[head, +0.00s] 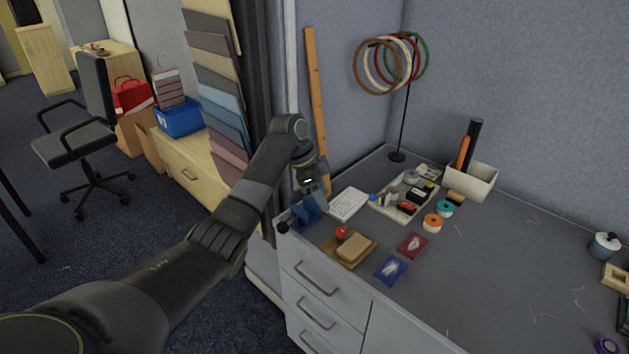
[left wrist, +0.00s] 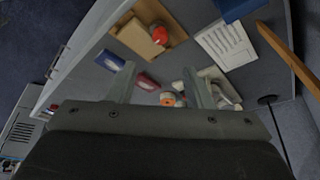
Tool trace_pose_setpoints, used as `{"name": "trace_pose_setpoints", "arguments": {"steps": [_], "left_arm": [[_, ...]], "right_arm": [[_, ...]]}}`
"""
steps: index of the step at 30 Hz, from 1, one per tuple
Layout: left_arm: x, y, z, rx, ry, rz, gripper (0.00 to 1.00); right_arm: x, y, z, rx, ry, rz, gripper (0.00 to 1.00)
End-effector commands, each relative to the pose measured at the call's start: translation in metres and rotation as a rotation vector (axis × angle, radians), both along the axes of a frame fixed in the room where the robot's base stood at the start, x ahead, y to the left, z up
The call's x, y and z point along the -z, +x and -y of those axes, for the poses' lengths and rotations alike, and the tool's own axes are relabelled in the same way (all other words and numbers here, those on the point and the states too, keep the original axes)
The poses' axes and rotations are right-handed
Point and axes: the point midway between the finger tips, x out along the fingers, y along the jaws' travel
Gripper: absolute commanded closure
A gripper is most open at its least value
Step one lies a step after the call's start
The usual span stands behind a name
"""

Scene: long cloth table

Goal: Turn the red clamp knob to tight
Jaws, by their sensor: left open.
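The red clamp knob (head: 342,231) sits at the back of a wooden board (head: 337,253) near the table's left front edge, beside a tan block (head: 353,247). My left gripper (head: 314,189) is above the table's left end, behind and left of the knob, apart from it. In the left wrist view the left gripper (left wrist: 157,84) is open, its fingers spread with nothing held between them. The knob also shows there (left wrist: 159,35), beyond the fingers near the top, next to the tan block (left wrist: 137,38). Whether the knob is tight cannot be told.
A blue object (head: 306,211) stands just below my left gripper. A white card (head: 348,204), red packet (head: 413,244), blue packet (head: 391,269) and tray of small items (head: 378,210) lie nearby. The grey tabletop (head: 490,265) is mostly clear to the right.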

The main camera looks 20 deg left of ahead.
Motion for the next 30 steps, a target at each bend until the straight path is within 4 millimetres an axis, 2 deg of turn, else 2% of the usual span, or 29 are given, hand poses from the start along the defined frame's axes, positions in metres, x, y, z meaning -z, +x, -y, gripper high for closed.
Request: {"name": "trace_pose_setpoints", "arguments": {"steps": [3,6,12,26,29,30], "left_arm": [[-0.021,-0.003,-0.009,-0.001,0.002,0.004,0.54],[-0.034,-0.005,-0.014,-0.002,0.001,0.002,0.54],[-0.045,-0.008,-0.017,0.000,0.000,0.000,0.54],[-0.045,-0.008,-0.017,-0.001,0.000,0.000,0.54],[-0.035,-0.012,-0.017,-0.015,0.006,-0.007,0.54],[-0.026,-0.016,-0.018,-0.028,0.012,-0.012,0.54]], "right_arm": [[0.004,0.000,0.000,0.000,0.000,0.000,0.00],[0.006,0.000,0.000,0.000,0.000,0.000,0.00],[0.007,0.000,0.000,0.000,0.000,0.000,0.00],[0.006,0.000,0.001,0.000,-0.001,0.000,0.00],[0.007,0.000,0.000,0.000,-0.001,0.000,0.00],[0.007,0.000,0.001,0.000,-0.001,0.000,0.00]]}}
